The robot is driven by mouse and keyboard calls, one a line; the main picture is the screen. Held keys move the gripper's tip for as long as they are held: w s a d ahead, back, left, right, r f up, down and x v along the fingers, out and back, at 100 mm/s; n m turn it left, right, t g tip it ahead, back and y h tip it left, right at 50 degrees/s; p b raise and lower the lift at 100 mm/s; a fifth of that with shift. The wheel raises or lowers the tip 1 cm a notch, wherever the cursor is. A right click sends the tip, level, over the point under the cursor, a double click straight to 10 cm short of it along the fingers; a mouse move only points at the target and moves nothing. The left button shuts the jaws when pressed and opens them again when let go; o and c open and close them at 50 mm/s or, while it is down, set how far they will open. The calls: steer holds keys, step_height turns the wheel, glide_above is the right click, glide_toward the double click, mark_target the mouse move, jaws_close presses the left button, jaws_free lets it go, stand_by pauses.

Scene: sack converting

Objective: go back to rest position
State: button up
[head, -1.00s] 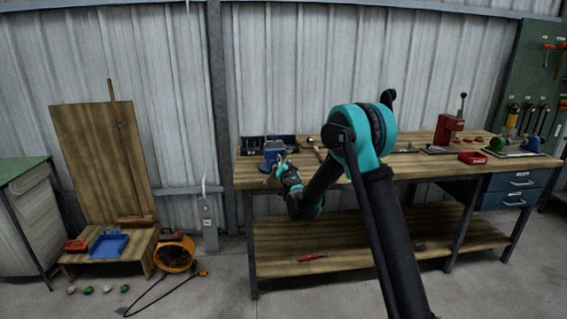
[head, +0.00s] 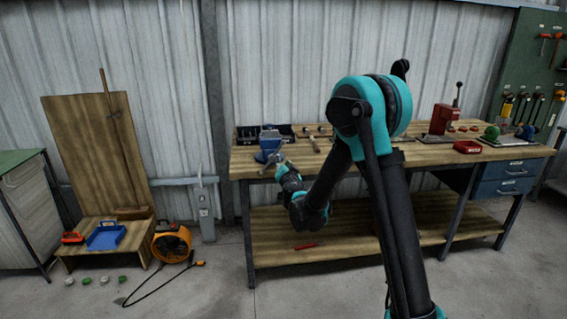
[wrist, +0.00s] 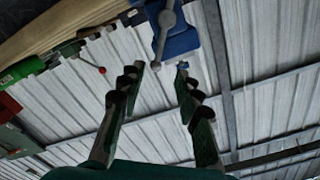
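My gripper (head: 271,166) is at the end of my folded arm, in front of the bench's left front edge, close to the blue vise (head: 269,143). In the wrist view my gripper (wrist: 158,70) has its two fingers spread apart with nothing between them. The blue vise (wrist: 178,35) with its grey handle shows just beyond the fingertips there. I cannot tell how wide the gap to the vise is.
The wooden workbench (head: 400,157) holds a red press (head: 443,118) and a red bin (head: 467,147). On the floor at left are a low wooden platform (head: 75,250), an orange fan (head: 171,243) and its cable. Bare floor (head: 210,285) lies before the bench.

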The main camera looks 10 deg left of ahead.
steer(key=s+d+r+m+g+h, duration=0.1)
steer(key=s+d+h, duration=0.15)
steer(key=d, duration=0.55)
steer(key=s+d+r+m+h, duration=0.1)
steer(key=d+h, duration=0.2)
steer(key=d, duration=0.6)
steer(key=s+d+f+g+h, duration=0.35)
steer(key=s+d, duration=0.45)
steer(key=d, duration=0.4)
steer(key=s+d+f+n+g, duration=0.1)
steer(key=s+d+f+g, duration=0.15)
steer(key=s, duration=0.35)
steer(key=s+d+f+g, duration=0.2)
steer(key=s+d+f, duration=0.15)
steer(key=s, duration=0.25)
steer(key=s+a+f+n+g+y, duration=0.1)
steer(key=s+f+n+g+y, duration=0.1)
steer(key=s, duration=0.6)
steer(key=s+f+n+g+y, duration=0.2)
steer(key=s+f, duration=0.2)
steer(key=s, duration=0.5)
steer(key=shift+s+a+f+n, duration=0.2)
steer(key=shift+a+f+n, duration=0.1)
steer(key=shift+a, duration=0.05)
